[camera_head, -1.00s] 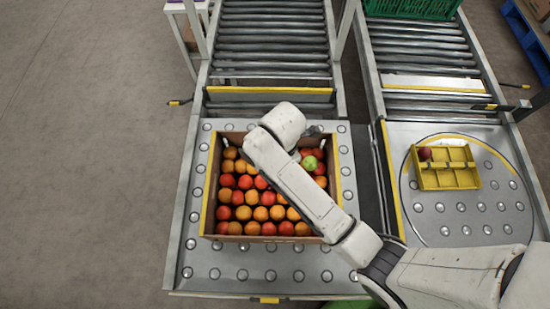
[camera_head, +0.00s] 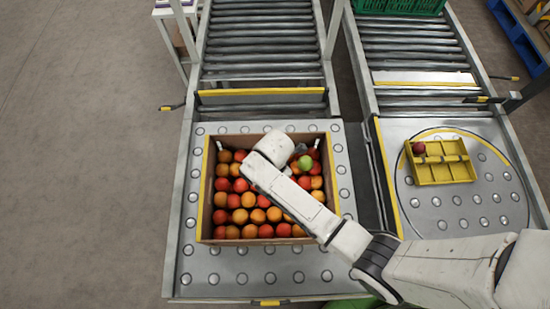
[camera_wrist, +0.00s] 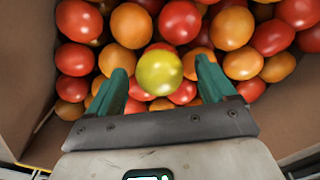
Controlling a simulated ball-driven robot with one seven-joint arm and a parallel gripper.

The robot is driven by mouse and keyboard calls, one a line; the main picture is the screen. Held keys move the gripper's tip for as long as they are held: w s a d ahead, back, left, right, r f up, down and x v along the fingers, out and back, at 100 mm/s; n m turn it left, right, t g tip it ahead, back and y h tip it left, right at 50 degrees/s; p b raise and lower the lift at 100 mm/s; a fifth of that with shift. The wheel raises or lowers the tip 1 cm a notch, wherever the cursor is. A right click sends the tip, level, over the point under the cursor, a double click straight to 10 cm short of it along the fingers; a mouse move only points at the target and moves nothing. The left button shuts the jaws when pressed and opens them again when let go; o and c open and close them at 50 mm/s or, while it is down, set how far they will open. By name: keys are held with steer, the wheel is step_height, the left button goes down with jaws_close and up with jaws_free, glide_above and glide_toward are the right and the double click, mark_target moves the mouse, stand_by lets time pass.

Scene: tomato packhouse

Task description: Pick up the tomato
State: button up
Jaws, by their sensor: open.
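A yellow-green tomato (camera_head: 305,162) lies among red and orange tomatoes in a cardboard box (camera_head: 207,190), toward its far right part. In the wrist view the yellow-green tomato (camera_wrist: 159,72) shows between the green fingers of my gripper (camera_wrist: 161,68). The fingers are open and stand apart, with no clear grip on it. It looks larger and higher than the tomatoes around it. In the head view my arm reaches over the box and hides my fingers and part of the fruit.
The box stands on a metal ball table (camera_head: 250,284) with a roller conveyor (camera_head: 262,40) behind. At right, a yellow divided tray (camera_head: 441,172) holds a dark red fruit (camera_head: 418,148). A green crate (camera_head: 400,5) stands at the far right. The box walls stand close around my gripper.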

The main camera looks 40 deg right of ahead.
steer(key=shift+c, duration=0.2)
steer(key=c, duration=0.8)
